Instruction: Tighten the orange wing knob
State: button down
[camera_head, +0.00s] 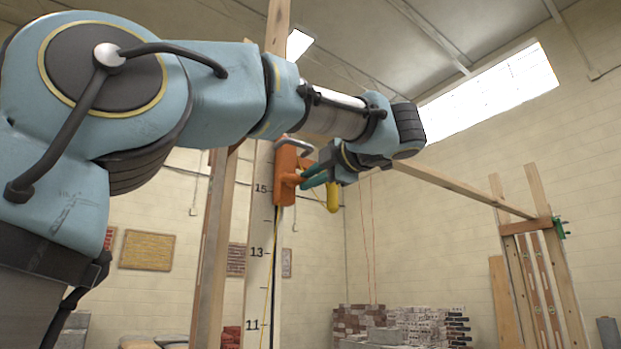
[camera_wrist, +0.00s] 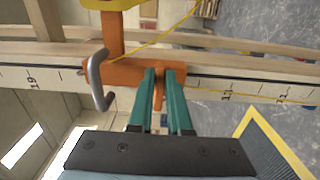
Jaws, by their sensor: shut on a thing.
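The orange clamp body (camera_head: 286,180) sits on an upright white measuring pole (camera_head: 260,235) near the 15 mark. It also shows in the wrist view (camera_wrist: 126,74), lying across the numbered pole (camera_wrist: 210,86). The orange wing knob (camera_wrist: 158,94) sticks out of the clamp towards my gripper and is mostly hidden between the fingers. My gripper (camera_head: 312,179) has teal fingers, shut on the knob; the wrist view also shows the two fingers (camera_wrist: 162,85), one on each side of it. A bent grey metal handle (camera_wrist: 98,82) is beside the fingers on the clamp.
A yellow part (camera_head: 332,196) hangs beside the clamp, and a thin yellow line (camera_wrist: 165,32) runs from it. Wooden posts (camera_head: 211,250) stand close to the pole. A timber frame (camera_head: 545,270) and stacked bricks (camera_head: 400,325) are at the right, with open room before them.

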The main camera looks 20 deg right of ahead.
jog(key=shift+a+r, duration=0.2)
jog(key=shift+r, duration=0.1)
jog(key=c, duration=0.9)
grip_release()
jog(key=shift+o, duration=0.2)
jog(key=shift+f, duration=0.15)
jog(key=s+d+b, duration=0.2)
jog(key=s+b, duration=0.1)
jog(key=s, duration=0.7)
jog(key=shift+s, duration=0.3)
jog(key=shift+s+d, duration=0.1)
